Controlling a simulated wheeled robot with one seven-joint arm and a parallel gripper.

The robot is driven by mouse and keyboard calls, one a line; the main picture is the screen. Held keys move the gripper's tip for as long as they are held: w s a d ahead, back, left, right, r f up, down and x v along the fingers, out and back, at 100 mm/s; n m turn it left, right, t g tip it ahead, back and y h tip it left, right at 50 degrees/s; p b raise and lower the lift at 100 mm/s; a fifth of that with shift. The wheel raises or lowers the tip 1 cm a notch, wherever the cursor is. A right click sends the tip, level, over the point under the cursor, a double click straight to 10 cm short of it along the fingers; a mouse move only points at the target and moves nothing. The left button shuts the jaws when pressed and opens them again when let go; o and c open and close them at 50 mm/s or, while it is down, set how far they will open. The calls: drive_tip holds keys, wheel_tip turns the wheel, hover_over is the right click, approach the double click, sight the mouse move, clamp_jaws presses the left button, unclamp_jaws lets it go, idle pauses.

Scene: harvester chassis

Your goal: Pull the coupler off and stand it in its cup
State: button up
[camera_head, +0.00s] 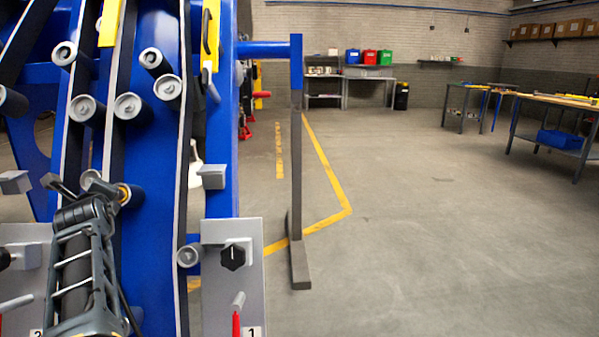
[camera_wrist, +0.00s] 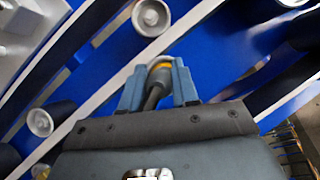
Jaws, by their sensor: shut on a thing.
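The coupler (camera_wrist: 155,88) is a dark piece with a yellow-orange ring at its far end, in the middle of the wrist view. My gripper (camera_wrist: 158,72) is shut on it, with one blue-grey finger on each side. In the head view my gripper (camera_head: 108,188) is at the lower left, against the blue chassis, and the coupler's brass-coloured ring (camera_head: 124,193) shows beside the fingers. The coupler's far end lies against the blue chassis; I cannot tell whether it is still seated. I cannot make out its cup in either view.
The blue chassis (camera_head: 150,230) with grey rollers and belts stands close around my gripper. A grey panel marked 1 (camera_head: 230,290) with a black knob is to the right, and a panel marked 2 (camera_head: 20,260) is partly behind my arm. Open floor (camera_head: 430,220) lies to the right.

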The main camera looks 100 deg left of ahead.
clamp_jaws()
drive_tip(key=shift+d+r, duration=0.1)
drive_tip(key=shift+w+d+r+p, duration=0.25)
drive_tip(key=shift+d+r+p, duration=0.35)
drive_tip(key=shift+p, duration=0.65)
drive_tip(key=shift+w+d+r+p, duration=0.25)
drive_tip(key=shift+d+p, duration=0.55)
drive_tip(key=shift+p, duration=0.45)
